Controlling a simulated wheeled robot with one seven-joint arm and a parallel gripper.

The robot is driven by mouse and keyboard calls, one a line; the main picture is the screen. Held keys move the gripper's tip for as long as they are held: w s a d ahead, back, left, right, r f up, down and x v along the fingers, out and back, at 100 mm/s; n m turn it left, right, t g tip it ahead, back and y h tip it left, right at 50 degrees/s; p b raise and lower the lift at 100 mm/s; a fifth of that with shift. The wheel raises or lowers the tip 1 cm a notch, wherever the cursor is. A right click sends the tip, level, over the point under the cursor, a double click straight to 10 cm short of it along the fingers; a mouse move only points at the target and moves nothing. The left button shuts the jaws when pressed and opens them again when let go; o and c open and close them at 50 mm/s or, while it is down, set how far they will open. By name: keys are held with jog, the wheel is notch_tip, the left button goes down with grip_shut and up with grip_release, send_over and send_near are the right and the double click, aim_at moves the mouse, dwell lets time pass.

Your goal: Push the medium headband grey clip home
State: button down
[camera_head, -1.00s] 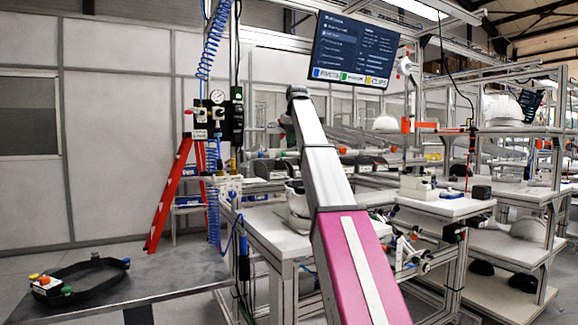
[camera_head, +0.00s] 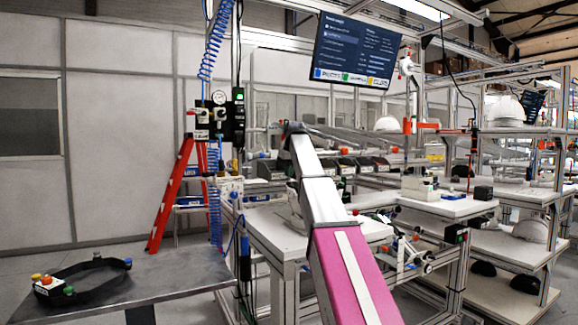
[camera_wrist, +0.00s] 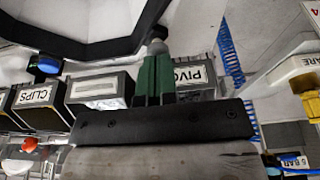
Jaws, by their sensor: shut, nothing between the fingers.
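In the wrist view my gripper (camera_wrist: 156,58) is shut, with its green fingers together and nothing between them. A dark grey knob-like piece (camera_wrist: 157,33), perhaps the grey clip, shows right at the fingertips; I cannot tell whether they touch it or how far in it sits. A black band (camera_wrist: 75,48), which looks like the headband, runs across the top left beside it. A blue round clip (camera_wrist: 45,66) sits at the band's lower left. In the head view my arm hides the gripper and most of the work spot.
Bins labelled CLIPS (camera_wrist: 38,97) and PIVOTS (camera_wrist: 195,77) lie near the fingers. In the head view, another black band with coloured pieces (camera_head: 85,285) lies on the left bench. A screen (camera_head: 355,50) hangs above; a red ladder (camera_head: 172,195) stands behind.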

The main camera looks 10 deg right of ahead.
jog(key=shift+f, duration=0.25)
jog(key=shift+s+f, duration=0.2)
jog(key=shift+f, duration=0.9)
jog(key=shift+r, duration=0.3)
jog(key=r, duration=0.5)
jog(key=shift+w, duration=0.3)
jog(key=v, duration=0.9)
jog(key=shift+s+r, duration=0.2)
jog(key=shift+s, duration=0.1)
